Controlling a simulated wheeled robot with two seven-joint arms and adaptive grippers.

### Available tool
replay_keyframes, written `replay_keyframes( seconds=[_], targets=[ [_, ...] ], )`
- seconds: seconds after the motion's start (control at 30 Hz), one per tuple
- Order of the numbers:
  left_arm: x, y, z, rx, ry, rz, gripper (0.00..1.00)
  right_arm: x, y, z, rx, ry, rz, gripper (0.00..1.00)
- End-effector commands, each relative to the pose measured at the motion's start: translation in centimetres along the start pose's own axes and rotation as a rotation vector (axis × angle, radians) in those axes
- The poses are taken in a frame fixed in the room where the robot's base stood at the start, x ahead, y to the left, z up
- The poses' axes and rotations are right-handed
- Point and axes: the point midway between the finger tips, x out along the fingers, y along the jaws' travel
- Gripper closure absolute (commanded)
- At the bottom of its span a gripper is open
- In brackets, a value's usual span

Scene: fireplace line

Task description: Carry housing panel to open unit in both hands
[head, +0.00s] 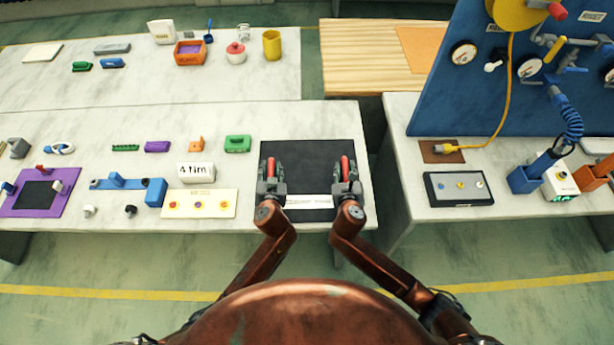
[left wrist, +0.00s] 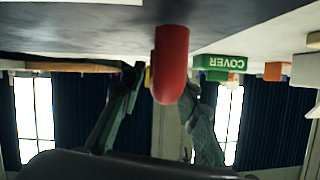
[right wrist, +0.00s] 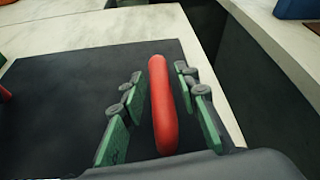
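The housing panel (head: 318,152) is a flat black plate with two upright red handles, lying on the right end of the near pale table. My left gripper (head: 271,172) is at its left handle, which shows red in the left wrist view (left wrist: 171,62). Its fingers are spread, one on each side of the handle. My right gripper (head: 346,172) is open around the right handle (right wrist: 162,105), with gaps on both sides in the right wrist view. A white label strip (head: 308,201) lies along the panel's near edge. I cannot make out an open unit.
A green block marked COVER (head: 238,144) and a cream plate (head: 200,203) lie left of the panel. Across a gap on the right stands a bench with a grey box (head: 458,188), a blue gauge board (head: 470,95) and a hose. A wooden table (head: 365,62) stands behind.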

Motion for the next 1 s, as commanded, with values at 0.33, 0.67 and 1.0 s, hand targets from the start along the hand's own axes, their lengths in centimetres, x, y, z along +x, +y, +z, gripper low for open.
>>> replay_keyframes(
  seconds=[0.33, 0.67, 1.0],
  targets=[
    [-0.02, -0.01, 0.01, 0.000, 0.000, 0.000, 0.96, -0.02, 0.01, 0.00, 0.000, 0.000, 0.000, 0.96],
    [-0.02, 0.03, 0.01, 0.001, 0.000, 0.000, 1.00, -0.02, 0.00, -0.01, 0.000, 0.000, 0.000, 1.00],
    [-0.02, 0.06, 0.01, 0.001, 0.000, 0.001, 1.00, -0.03, 0.00, -0.03, 0.000, 0.000, 0.000, 1.00]
  ],
)
